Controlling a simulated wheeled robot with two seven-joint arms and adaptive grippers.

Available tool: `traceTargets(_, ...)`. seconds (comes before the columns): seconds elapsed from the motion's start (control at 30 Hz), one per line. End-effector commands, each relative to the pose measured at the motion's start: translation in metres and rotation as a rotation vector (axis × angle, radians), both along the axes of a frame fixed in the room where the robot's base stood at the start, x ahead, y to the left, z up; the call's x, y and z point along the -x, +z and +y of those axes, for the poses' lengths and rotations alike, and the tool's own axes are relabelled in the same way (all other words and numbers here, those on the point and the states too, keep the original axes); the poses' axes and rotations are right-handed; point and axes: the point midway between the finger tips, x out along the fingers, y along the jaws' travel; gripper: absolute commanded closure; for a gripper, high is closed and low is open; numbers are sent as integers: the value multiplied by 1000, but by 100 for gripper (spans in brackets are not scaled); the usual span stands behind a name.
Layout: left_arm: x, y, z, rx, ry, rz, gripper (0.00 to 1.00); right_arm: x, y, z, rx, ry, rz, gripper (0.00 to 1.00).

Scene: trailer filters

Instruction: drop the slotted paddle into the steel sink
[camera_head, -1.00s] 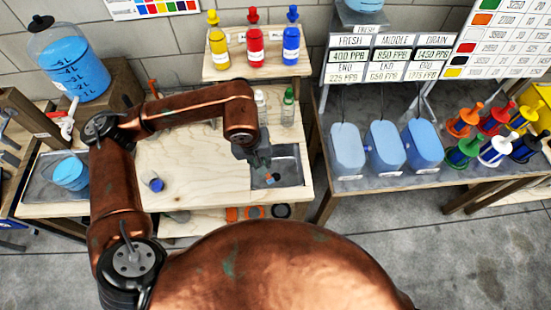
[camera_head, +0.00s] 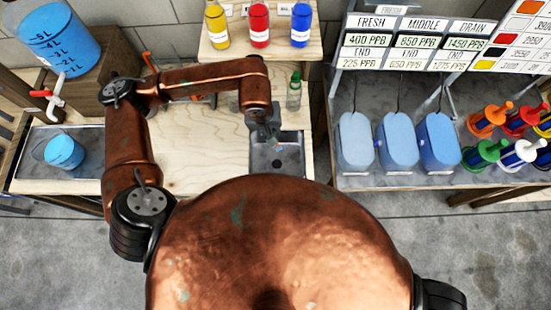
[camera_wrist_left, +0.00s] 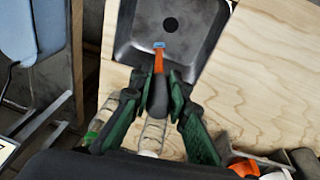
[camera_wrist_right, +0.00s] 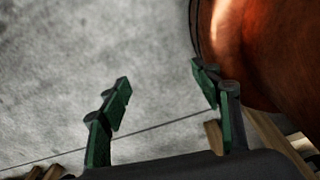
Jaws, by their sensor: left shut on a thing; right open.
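The slotted paddle has a grey handle, an orange shaft (camera_wrist_left: 158,63) and a small blue tip; whether the tip has slots is too small to tell. My left gripper (camera_wrist_left: 158,84) is shut on its grey handle, and the tip points into the steel sink (camera_wrist_left: 127,52), short of the round drain hole. In the head view the left gripper (camera_head: 272,139) is over the sink (camera_head: 297,166), at the right end of the wooden bench. How high the paddle is above the basin floor is hard to tell. My right gripper (camera_wrist_right: 165,88) is open and empty over the grey floor.
A green-capped bottle (camera_head: 294,90) stands just behind the sink. Yellow, red (camera_head: 259,24) and blue bottles stand on a raised shelf. A blue beaker (camera_head: 63,152) sits in a tray at left. Blue containers (camera_head: 397,143) and colored spools stand on the right table.

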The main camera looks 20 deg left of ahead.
Motion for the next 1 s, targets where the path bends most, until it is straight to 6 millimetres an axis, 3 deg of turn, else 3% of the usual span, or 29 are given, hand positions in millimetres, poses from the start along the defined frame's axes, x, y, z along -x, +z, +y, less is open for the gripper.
traceTargets(0.33, 0, -39, -1, 0, -4, 2, 100, -18, -8, -1, 0, 5, -23, 42)
traceTargets(0.77, 0, -46, -1, 0, -4, 1, 100, -13, -10, 0, -1, 4, -17, 42)
traceTargets(0.8, 0, -46, -1, 0, -4, 1, 83, -13, -10, 1, -1, 3, -16, 42)
traceTargets(1.0, 0, -46, -1, -1, -4, 0, 69, -13, -10, 4, -5, 3, -15, 42)
